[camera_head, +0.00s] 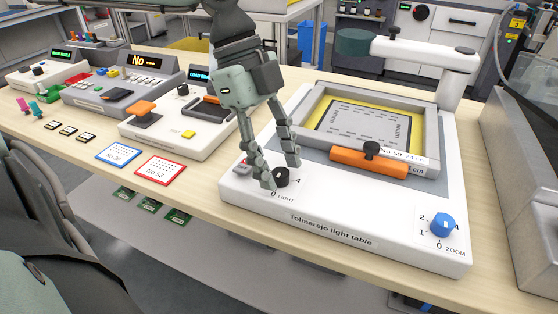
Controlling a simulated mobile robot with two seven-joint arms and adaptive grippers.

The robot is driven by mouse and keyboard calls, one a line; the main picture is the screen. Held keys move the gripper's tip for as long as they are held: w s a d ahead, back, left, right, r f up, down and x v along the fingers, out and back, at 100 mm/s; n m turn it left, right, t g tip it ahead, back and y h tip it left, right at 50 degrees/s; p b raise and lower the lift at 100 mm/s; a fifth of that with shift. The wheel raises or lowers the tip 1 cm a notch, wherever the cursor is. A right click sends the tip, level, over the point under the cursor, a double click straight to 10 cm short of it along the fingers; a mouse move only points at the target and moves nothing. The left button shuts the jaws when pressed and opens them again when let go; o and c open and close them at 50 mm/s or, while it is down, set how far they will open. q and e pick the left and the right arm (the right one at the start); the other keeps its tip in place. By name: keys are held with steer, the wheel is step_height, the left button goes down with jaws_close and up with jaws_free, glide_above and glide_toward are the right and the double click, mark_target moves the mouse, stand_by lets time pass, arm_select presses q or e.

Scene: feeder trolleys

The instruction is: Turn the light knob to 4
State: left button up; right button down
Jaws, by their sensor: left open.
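The black light knob (281,178) is on the front left of the white light table (330,229), with the labels 0, 4 and LIGHT beside it. My left gripper (281,175) comes down from above, its fingers spread on either side of the knob. One finger covers part of the knob's left side, so I cannot tell where the knob points or whether a finger touches it. The blue zoom knob (443,224) is at the front right. My right gripper is not in view.
An orange clamp bar (368,161) lies across the front of the framed screen (362,124). Blue (119,154) and red (160,170) cards lie left of the light table. A metal housing (525,160) stands at the right.

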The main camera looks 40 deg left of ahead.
arm_select(q)
steer(key=shift+d+f, duration=0.1)
steer(key=shift+f, duration=0.15)
jaws_close()
stand_by(0.3)
